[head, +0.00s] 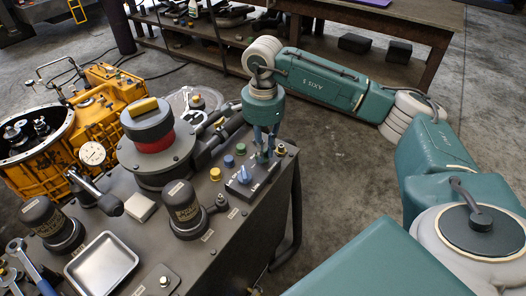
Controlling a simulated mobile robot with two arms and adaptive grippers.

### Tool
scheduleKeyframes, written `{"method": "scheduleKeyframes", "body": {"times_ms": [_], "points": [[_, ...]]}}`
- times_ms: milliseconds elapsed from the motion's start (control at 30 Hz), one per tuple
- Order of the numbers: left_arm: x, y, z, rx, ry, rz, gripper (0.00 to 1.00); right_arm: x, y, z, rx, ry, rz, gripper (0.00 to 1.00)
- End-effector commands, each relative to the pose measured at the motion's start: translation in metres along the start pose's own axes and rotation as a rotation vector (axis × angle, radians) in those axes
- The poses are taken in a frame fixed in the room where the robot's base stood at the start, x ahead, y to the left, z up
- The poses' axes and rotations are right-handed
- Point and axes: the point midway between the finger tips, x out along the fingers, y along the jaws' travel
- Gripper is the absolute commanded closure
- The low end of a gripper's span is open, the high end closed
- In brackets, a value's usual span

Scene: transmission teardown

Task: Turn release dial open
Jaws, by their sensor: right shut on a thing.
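My right gripper (263,156) reaches down from the right arm to the right edge of the machine bench. It is shut on a small part at the far right corner of a dark labelled panel, which I take to be the release dial; the fingers mostly hide it. A light blue pointer knob (244,175) stands on the same panel (243,191), just left of the fingertips and apart from them. My left gripper is not in view.
A dark cylinder with a red band (152,144) and yellow handle stands left of the panel. Coloured buttons (228,160) sit nearby. A metal tray (101,263) lies at the front left. An orange housing (92,120) is further left.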

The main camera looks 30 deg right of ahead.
Motion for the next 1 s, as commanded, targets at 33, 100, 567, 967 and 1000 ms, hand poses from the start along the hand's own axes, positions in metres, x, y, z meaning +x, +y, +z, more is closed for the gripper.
{"method": "scheduleKeyframes", "body": {"times_ms": [33,100,567,967,1000], "points": [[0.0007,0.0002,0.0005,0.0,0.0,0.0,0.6,-0.0025,-0.0019,-0.0012,-0.004,0.001,-0.008,1.0],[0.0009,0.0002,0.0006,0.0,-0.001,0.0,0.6,-0.0028,-0.002,-0.0012,-0.011,0.001,-0.008,1.0],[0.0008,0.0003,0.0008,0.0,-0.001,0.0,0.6,-0.0035,-0.0024,-0.0013,-0.015,0.001,-0.009,0.71],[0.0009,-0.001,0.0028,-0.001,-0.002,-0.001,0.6,-0.0051,-0.0013,-0.0004,-0.016,0.0,-0.005,0.64],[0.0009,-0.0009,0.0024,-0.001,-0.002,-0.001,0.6,-0.0087,-0.0016,-0.0003,-0.016,0.0,-0.005,0.64]]}}
